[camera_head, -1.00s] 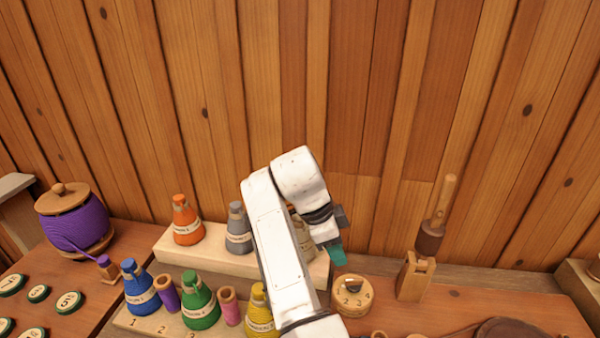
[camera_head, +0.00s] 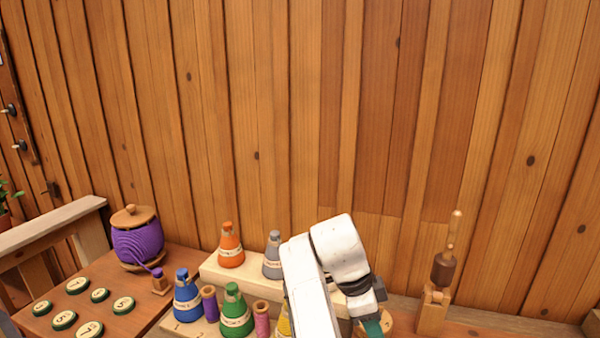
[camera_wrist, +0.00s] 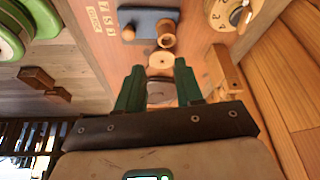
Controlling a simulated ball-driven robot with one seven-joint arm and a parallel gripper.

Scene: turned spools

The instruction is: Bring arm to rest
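My white arm (camera_head: 309,290) is bent in front of the bench in the head view. My gripper (camera_head: 373,328) hangs at its end, pointing down, with a green finger showing at the bottom of the frame. In the wrist view my gripper (camera_wrist: 160,82) has its two green fingers spread apart. No object is clearly gripped between them; a dark grey shape shows in the gap, and I cannot tell how far beyond it lies. The arm partly hides the pale shelf (camera_head: 215,272) and some spools on it.
Orange (camera_head: 231,245), grey (camera_head: 273,256), blue (camera_head: 187,298) and green (camera_head: 236,313) spools stand left of my arm. A purple jar (camera_head: 138,243) stands farther left. A wooden block with an upright mallet-like tool (camera_head: 444,268) stands right. A plank wall is behind.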

